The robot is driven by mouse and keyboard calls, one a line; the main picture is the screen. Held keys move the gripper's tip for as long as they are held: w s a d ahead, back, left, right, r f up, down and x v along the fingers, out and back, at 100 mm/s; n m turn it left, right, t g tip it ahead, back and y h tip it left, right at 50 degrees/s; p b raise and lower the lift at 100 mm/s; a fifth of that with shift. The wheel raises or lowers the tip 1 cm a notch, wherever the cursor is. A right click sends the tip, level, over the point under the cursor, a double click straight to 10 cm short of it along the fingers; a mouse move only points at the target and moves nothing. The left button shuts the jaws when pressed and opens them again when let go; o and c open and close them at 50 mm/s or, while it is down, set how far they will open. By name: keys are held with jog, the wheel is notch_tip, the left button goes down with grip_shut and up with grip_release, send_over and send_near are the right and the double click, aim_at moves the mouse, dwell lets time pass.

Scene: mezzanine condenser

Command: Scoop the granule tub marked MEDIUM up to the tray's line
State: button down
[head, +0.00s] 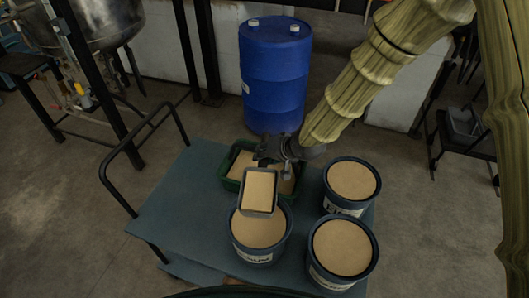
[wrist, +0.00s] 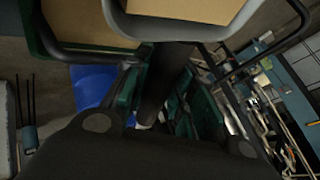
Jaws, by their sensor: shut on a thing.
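My gripper (head: 278,158) is shut on the dark handle of a scoop (head: 246,207). The grey scoop is heaped with tan granules and looks about level, above the gap between the green tray and the front left tub. The scoop also shows at the top of the wrist view (wrist: 170,28), with its handle (wrist: 166,85) running down into my gripper. The green tray (head: 230,182) holds tan granules; its line is not visible. Three dark blue tubs of granules stand near it: front left (head: 258,257), back right (head: 347,204) and front right (head: 334,284). Their labels are too blurred to read surely.
All stand on a blue-grey cart (head: 170,217) with a black push rail (head: 118,160) at left. The cart's left top is clear. A blue drum (head: 275,75) stands behind it. A metal vessel (head: 105,20) on a frame is at far left.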

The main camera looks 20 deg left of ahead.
jog(key=shift+s+r+p, duration=0.2)
jog(key=shift+r+p, duration=0.2)
jog(key=shift+r, duration=0.25)
jog(key=shift+w+r+g+p, duration=0.1)
jog(key=shift+w+g+p, duration=0.2)
jog(key=shift+p, duration=0.35)
jog(key=shift+s+r+p, duration=0.1)
jog(key=shift+r+p, duration=0.25)
jog(key=shift+p, duration=0.25)
jog(key=shift+r+m+g+p, duration=0.1)
jog(key=shift+m+g+p, duration=0.2)
jog(key=shift+p, duration=0.15)
